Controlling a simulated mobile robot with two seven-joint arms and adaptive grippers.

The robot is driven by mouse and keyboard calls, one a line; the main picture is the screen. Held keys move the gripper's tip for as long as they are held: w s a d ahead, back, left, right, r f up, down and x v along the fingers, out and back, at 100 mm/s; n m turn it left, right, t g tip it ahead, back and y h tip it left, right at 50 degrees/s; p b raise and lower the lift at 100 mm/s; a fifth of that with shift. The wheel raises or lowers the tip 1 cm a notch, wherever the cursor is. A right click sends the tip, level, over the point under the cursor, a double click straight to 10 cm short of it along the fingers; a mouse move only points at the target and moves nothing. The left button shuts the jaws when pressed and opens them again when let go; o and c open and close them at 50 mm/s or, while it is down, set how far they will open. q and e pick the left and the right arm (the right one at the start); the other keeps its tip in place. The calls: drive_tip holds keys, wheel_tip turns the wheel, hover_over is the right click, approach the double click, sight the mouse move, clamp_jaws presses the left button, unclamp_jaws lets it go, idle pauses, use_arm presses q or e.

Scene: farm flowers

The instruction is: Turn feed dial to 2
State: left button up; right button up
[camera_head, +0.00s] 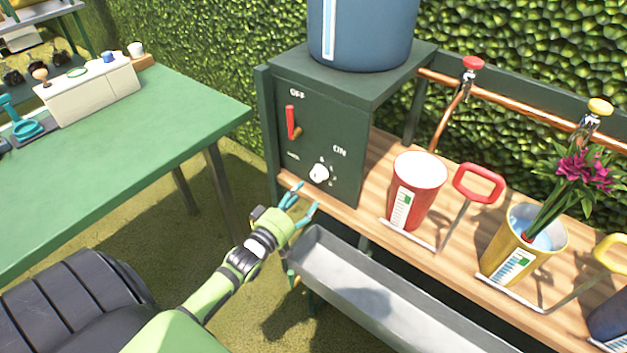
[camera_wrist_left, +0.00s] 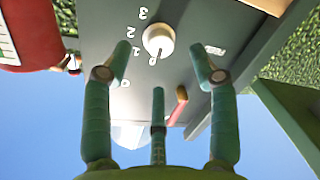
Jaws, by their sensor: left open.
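The white round feed dial (camera_head: 319,173) sits low on the front of the dark green control box (camera_head: 345,115). In the left wrist view the panel appears inverted, and the dial (camera_wrist_left: 158,40) has the numbers 1, 2 and 3 on its left side. A small mark shows at the dial's lower edge; the exact setting is hard to read. My left gripper (camera_head: 304,198) is open and empty, just in front of and below the dial. Its fingers (camera_wrist_left: 163,62) spread to either side of the dial in the left wrist view, without visible contact. My right gripper is not in view.
A red lever (camera_head: 290,122) is on the same panel near OFF. A blue tank (camera_head: 362,35) stands on the box. A grey trough (camera_head: 350,290) lies below. A red bucket (camera_head: 417,190) and yellow bucket (camera_head: 522,245) stand right. A green table (camera_head: 130,150) is left.

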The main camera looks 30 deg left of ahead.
sight(315, 176)
use_arm(q)
drive_tip(key=shift+t, duration=0.3)
drive_tip(key=w, duration=0.5)
drive_tip(key=w+r, duration=0.1)
drive_tip(key=w, duration=0.1)
drive_tip(key=shift+w+a+b, duration=0.2)
drive_tip(key=shift+a+b, duration=0.15)
drive_tip(key=shift+r, duration=0.1)
drive_tip(key=c, duration=1.1)
